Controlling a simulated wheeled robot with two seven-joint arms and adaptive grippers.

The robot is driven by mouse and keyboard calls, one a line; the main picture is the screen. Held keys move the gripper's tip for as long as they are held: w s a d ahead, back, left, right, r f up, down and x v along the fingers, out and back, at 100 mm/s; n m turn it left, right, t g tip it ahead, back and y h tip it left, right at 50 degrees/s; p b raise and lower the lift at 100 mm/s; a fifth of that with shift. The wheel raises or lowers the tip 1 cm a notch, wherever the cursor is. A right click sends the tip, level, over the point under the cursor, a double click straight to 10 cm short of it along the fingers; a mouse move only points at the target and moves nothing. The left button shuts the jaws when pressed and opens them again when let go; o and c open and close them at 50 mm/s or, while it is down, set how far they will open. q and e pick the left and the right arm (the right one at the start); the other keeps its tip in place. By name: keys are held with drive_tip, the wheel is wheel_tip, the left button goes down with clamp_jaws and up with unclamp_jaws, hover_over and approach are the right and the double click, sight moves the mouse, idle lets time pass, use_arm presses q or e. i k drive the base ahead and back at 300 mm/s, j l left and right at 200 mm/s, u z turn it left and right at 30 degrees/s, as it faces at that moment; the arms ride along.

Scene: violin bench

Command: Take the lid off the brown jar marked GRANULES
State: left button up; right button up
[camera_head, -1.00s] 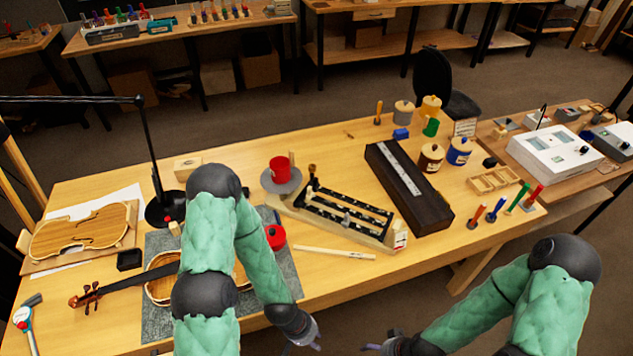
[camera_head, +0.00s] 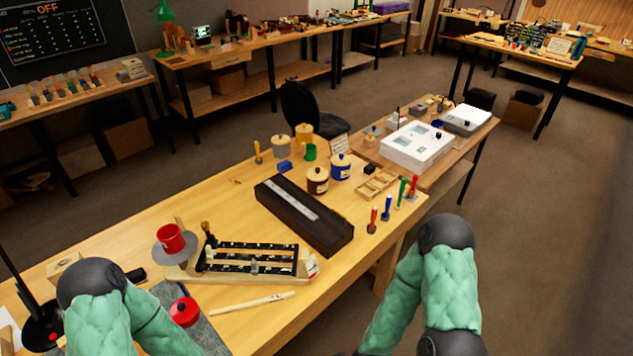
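The brown jar (camera_head: 317,184) stands upright near the right end of the bench, among other jars. A pale lid (camera_head: 317,173) with a knob sits on its top. The jar has a light label, too small to read. My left arm shows at the lower left and my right arm at the lower right. Both grippers are below the picture's edge, so neither can be seen, and neither arm reaches the jar.
A blue jar (camera_head: 340,168) stands close to its right. A grey jar (camera_head: 285,153) and a yellow jar (camera_head: 304,134) stand behind. A green cup (camera_head: 309,152) is nearby. A long dark case (camera_head: 303,216) lies in front. Upright coloured-handled tools (camera_head: 387,208) stand to the right.

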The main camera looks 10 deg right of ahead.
sight(316, 174)
drive_tip(key=i+l, duration=0.1)
drive_tip(key=l, duration=0.3)
drive_tip(key=i+l, duration=0.1)
drive_tip(key=l, duration=0.3)
drive_tip(key=i+l, duration=0.1)
drive_tip(key=l, duration=0.3)
drive_tip(key=i+l, duration=0.15)
drive_tip(key=l, duration=0.25)
drive_tip(key=i+l, duration=0.1)
drive_tip(key=l, duration=0.3)
drive_tip(key=i+l+u, duration=0.1)
drive_tip(key=l+u, duration=0.25)
drive_tip(key=l, duration=0.2)
drive_tip(key=l+u, duration=0.35)
drive_tip(key=l, duration=0.15)
drive_tip(key=l+u, duration=0.35)
drive_tip(key=l, duration=0.2)
